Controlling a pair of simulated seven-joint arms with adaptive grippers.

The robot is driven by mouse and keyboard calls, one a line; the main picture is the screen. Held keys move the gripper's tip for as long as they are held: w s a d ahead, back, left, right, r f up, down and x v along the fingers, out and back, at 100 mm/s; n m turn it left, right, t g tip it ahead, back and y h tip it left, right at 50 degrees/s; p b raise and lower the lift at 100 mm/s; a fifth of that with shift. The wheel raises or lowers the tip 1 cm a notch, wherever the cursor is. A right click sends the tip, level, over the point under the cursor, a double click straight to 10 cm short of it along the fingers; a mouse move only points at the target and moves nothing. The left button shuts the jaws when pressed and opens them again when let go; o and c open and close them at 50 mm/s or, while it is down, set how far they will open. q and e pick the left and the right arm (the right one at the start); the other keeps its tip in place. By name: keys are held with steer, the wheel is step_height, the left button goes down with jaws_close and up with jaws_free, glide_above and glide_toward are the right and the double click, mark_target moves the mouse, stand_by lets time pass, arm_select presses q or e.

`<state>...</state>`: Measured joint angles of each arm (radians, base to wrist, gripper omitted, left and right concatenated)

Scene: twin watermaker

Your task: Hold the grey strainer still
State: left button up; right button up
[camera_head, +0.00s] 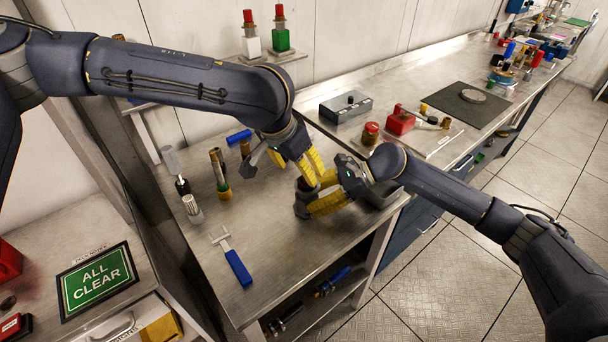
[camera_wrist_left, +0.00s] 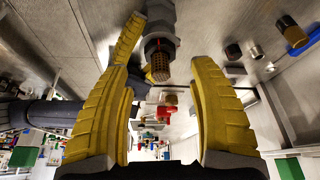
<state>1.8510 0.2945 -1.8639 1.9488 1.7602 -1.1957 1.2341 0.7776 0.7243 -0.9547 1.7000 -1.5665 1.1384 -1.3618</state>
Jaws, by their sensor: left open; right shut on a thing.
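The grey strainer (camera_head: 302,199) stands on the near bench, a short dark-grey body partly hidden by yellow fingers. My right gripper (camera_head: 322,195) comes in from the right and is shut on it. My left gripper (camera_head: 312,168) is open just above, its yellow fingers pointing down toward the strainer. In the left wrist view a grey body (camera_wrist_left: 159,28) with a brass-coloured mesh end (camera_wrist_left: 158,68) shows between and beyond my open fingers. A yellow finger of the right gripper lies beside it there. Whether my left fingers touch anything, I cannot tell.
Brass cylinders (camera_head: 218,172), a silver cylinder (camera_head: 193,208) and a blue-handled tool (camera_head: 236,263) stand or lie left of the strainer. A grey box (camera_head: 345,107), a red-capped jar (camera_head: 371,132) and a red block (camera_head: 400,121) are behind. The front bench is mostly clear.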

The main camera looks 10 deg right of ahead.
arm_select(q)
steer(key=shift+v, duration=2.65)
arm_select(e)
steer(key=o, duration=1.6)
steer(key=shift+c, duration=0.2)
steer(key=shift+d, duration=0.1)
